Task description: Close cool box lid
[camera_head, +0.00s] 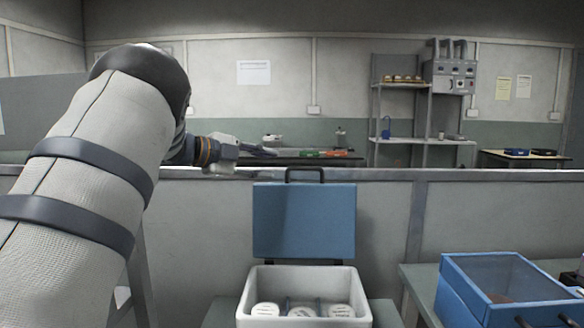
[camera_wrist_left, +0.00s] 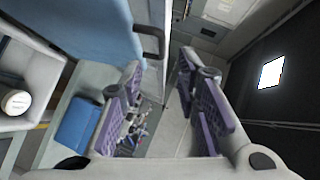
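The cool box (camera_head: 361,297) is white and stands open at the bottom centre of the head view. Its blue lid (camera_head: 304,225) stands upright at the back, with a dark handle (camera_head: 305,171) on its top edge. In the left wrist view the lid (camera_wrist_left: 75,22) is at the upper left, with the handle (camera_wrist_left: 150,42) near the fingers. My left gripper (camera_head: 270,151) is up and to the left of the handle in the head view. Its fingers (camera_wrist_left: 160,78) are apart and empty, with no visible contact with the handle. My right gripper is not in view.
White-lidded tubs (camera_head: 265,310) sit inside the box. A blue crate (camera_head: 458,279) stands on a table at the right. A low partition (camera_head: 385,215) runs behind the lid. Shelving (camera_head: 402,115) and benches stand farther back.

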